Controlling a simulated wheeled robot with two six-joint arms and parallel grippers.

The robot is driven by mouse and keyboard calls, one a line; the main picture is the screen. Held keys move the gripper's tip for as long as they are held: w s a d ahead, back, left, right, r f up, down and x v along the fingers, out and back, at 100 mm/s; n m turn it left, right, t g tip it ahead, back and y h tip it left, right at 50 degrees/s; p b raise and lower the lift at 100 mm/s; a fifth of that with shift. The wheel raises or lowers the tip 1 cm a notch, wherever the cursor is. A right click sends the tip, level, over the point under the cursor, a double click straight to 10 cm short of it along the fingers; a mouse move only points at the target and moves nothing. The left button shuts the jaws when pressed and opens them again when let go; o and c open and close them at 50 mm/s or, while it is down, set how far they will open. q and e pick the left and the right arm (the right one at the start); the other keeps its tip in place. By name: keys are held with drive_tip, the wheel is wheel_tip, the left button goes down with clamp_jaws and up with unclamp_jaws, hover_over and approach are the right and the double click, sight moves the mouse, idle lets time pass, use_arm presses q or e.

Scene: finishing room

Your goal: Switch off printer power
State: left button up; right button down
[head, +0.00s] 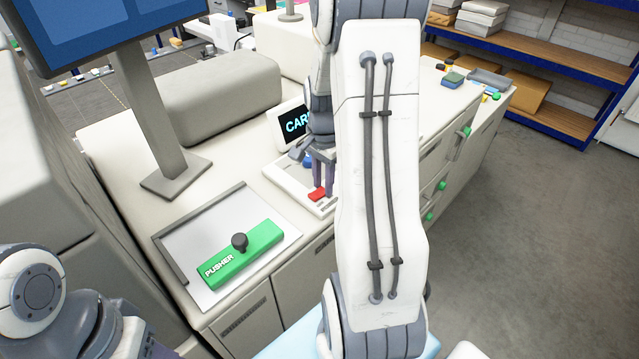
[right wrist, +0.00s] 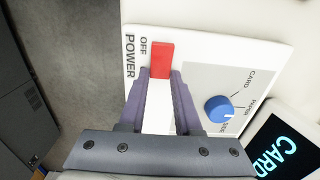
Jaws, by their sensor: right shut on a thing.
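A white control panel (head: 285,181) on the cream machine top carries a red power switch (head: 317,195). In the right wrist view the red switch (right wrist: 162,60) sits beside the printed words OFF and POWER on the panel (right wrist: 205,52). My right gripper (head: 325,188) reaches down onto the panel. In the right wrist view its purple fingertips (right wrist: 160,76) are closed on the near end of the red switch. The part of the switch slot between and behind the fingers is partly hidden. My left gripper is out of view; only parts of my left arm show at lower left.
A blue knob (right wrist: 218,109) with CARD and PAPER labels is right of the switch. A small screen (head: 294,123) reads CARD. A green PUSHER block (head: 240,254) with a black knob lies on a grey tray (head: 178,240). A monitor stand (head: 150,115) rises at left.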

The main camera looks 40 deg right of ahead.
drive_tip(key=shift+a+f+h+b, duration=0.1)
drive_tip(key=shift+a+h+b, duration=0.1)
drive_tip(key=shift+h+b, duration=0.35)
drive_tip(key=shift+a+f+h+b, duration=0.15)
drive_tip(key=shift+h+b, duration=0.4)
drive_tip(key=shift+b, duration=0.65)
drive_tip(key=shift+s+a+r+h+b, duration=0.1)
drive_tip(key=shift+r+h+b, duration=0.2)
drive_tip(key=shift+b, duration=0.15)
drive_tip(key=shift+r, duration=0.1)
drive_tip(key=c, duration=0.6)
unclamp_jaws()
drive_tip(key=shift+r, duration=0.1)
